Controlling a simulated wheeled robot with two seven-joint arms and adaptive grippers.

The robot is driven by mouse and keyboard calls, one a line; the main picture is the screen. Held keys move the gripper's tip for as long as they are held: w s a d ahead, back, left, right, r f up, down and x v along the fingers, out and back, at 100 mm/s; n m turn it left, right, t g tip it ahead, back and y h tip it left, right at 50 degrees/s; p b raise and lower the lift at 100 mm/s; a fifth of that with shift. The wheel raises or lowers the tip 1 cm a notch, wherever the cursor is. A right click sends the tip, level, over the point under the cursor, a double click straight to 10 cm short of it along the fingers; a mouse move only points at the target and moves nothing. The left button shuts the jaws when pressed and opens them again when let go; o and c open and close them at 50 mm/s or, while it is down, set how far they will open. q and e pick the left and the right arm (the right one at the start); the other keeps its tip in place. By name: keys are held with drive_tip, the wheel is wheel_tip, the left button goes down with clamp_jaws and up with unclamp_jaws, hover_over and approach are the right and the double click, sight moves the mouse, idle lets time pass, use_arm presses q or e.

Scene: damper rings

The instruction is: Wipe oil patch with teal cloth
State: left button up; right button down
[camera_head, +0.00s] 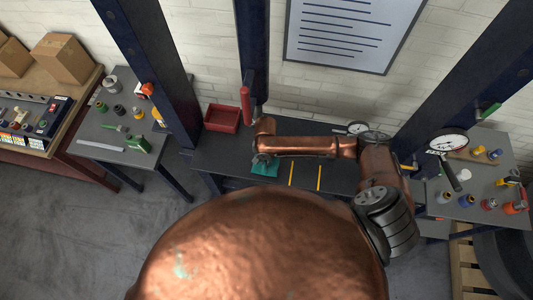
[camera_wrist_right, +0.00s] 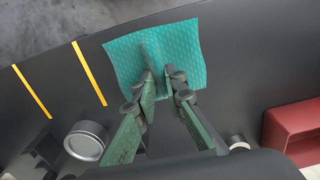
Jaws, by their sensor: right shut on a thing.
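The teal cloth (camera_head: 264,169) is on the dark bench (camera_head: 340,184), left of two yellow lines. It also shows in the right wrist view (camera_wrist_right: 118,62), spread out and looking flat on the bench, with a raised fold near its middle. My right gripper (camera_head: 264,158) is over the cloth, and in the wrist view its green fingers (camera_wrist_right: 163,82) are shut on the cloth at that fold. I see no oil patch; whether one lies under the cloth I cannot tell. My left gripper is not in view.
A red bin (camera_head: 222,118) stands on the bench at the back left, near a dark column (camera_head: 252,50). A round metal-rimmed thing (camera_wrist_right: 86,140) stands on the bench in the wrist view. Gauges (camera_head: 357,127) are at the back right. The bench around the yellow lines (camera_wrist_right: 90,72) is clear.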

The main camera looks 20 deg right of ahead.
drive_tip(key=shift+r+p, duration=0.7)
drive_tip(key=shift+r, duration=1.15)
